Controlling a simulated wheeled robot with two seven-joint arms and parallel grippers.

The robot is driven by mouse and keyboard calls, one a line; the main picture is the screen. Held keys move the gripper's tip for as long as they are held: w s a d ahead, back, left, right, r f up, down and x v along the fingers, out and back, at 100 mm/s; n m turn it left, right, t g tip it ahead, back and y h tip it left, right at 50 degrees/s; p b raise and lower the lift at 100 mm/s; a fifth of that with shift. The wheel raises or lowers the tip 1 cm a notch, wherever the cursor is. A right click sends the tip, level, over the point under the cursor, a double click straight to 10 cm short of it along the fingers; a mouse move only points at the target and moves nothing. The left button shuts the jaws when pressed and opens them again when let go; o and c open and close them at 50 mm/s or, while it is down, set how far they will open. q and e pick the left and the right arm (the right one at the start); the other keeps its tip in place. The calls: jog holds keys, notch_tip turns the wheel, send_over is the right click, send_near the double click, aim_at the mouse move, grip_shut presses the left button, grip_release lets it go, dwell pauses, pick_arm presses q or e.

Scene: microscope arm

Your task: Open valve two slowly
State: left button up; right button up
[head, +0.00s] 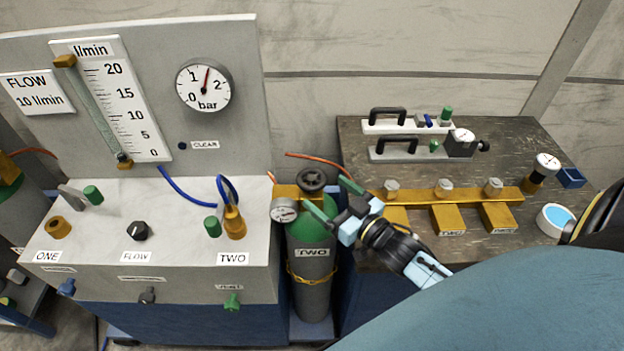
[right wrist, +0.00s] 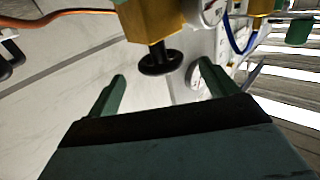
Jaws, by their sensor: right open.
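The green and grey cylinder labelled TWO (head: 312,265) stands upright between the panel and the wooden table. A black round handwheel (head: 312,179) sits on the brass valve block (head: 288,191) at its top. My right gripper (head: 332,198) is open just to the right of the valve, its green fingers pointing toward it. In the right wrist view the handwheel (right wrist: 160,63) lies in the gap between the open fingertips (right wrist: 161,74), slightly beyond them. No contact is visible. My left gripper is not in view.
A round gauge (head: 284,210) is on the valve's left side, close to one finger. An orange hose (head: 318,160) runs behind the valve. A brass manifold (head: 450,198) lies on the table (head: 385,165) to the right.

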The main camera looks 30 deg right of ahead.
aim_at(312, 181)
jog(key=w, duration=0.4)
jog(key=w+a, duration=0.1)
jog(key=w, duration=0.1)
jog(key=c, duration=1)
